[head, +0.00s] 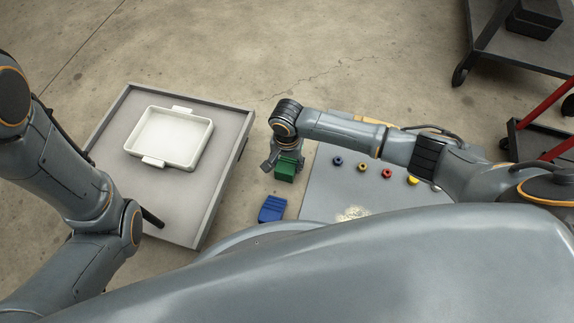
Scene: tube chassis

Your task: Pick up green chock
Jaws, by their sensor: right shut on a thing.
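The green chock (286,168) is in the middle of the head view, just left of the grey panel's edge. My right gripper (283,155) comes down over it from above and is shut on it. The gripper hides the chock's upper part, and I cannot tell if the chock touches the floor. My left arm comes in from the left; its gripper does not clearly show.
A blue chock (272,209) lies just below the green one. A white tray (170,138) sits on a grey low table (215,170) at left. Several coloured round pieces stand on a grey panel (325,185) at right. Dark carts are at upper right.

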